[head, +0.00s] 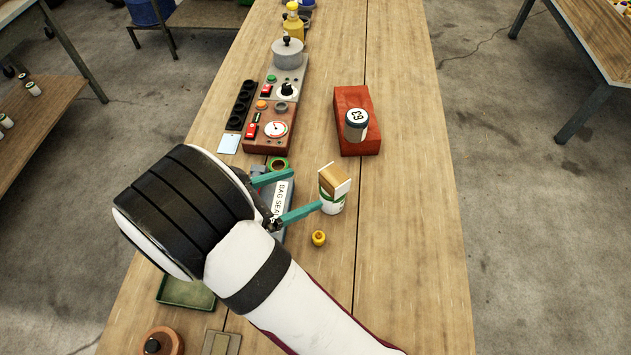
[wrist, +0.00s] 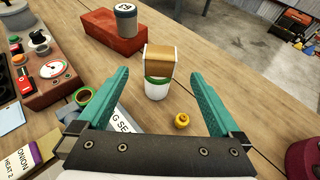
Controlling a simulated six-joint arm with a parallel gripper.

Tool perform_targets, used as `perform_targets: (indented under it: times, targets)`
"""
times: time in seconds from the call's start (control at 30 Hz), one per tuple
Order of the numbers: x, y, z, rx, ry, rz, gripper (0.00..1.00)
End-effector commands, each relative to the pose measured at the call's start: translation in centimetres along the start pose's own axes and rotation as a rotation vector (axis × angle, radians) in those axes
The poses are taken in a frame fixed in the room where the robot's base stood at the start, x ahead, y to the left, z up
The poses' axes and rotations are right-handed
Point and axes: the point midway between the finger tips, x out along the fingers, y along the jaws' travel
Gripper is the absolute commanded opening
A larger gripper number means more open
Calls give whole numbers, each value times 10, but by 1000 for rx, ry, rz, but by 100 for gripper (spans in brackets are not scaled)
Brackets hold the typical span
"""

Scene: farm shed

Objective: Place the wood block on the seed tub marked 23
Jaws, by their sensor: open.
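The wood block (head: 334,180) sits on top of a white tub with green markings (head: 331,205) on the bench; in the wrist view the block (wrist: 158,60) is tilted a little on the tub (wrist: 156,88). A grey-lidded tub with a dark two-digit mark (head: 356,124) stands on a red brick; the digits are too small to read surely. It also shows at the top of the wrist view (wrist: 126,18). My gripper (head: 306,190) is open and empty, its teal fingers pointing toward the block's tub and apart from the block.
The red brick (head: 360,98) lies beyond the block. A control panel with a gauge (head: 270,130) stands to the left. A small yellow knob-like piece (head: 318,238) lies near the tub, and a bag sealer (head: 278,205) is under my gripper. The bench's right side is clear.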

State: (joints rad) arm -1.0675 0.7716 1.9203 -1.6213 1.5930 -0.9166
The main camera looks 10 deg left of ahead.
Motion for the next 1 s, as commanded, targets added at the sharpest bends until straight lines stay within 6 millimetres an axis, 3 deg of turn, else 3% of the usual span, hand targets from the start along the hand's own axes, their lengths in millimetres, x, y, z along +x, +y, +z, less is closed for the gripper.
perform_targets:
  times: [0.17, 0.27, 0.37, 0.43, 0.5, 0.6, 0.7, 0.8, 1.0]
  targets:
    - [-6, -1, 1, 3, 2, -3, 100]
    - [8, -23, 20, 125, 49, -105, 100]
    - [29, -93, 61, 501, 167, -403, 100]
    - [28, -157, 80, 870, 249, -687, 100]
    - [11, -210, 84, 1254, 305, -973, 100]
    - [-25, -248, 78, 1758, 351, -1336, 100]
    - [-52, -254, 72, 2117, 372, -1591, 100]
    - [-64, -251, 69, 2300, 385, -1726, 100]
    - [-67, -249, 69, 2346, 388, -1766, 100]
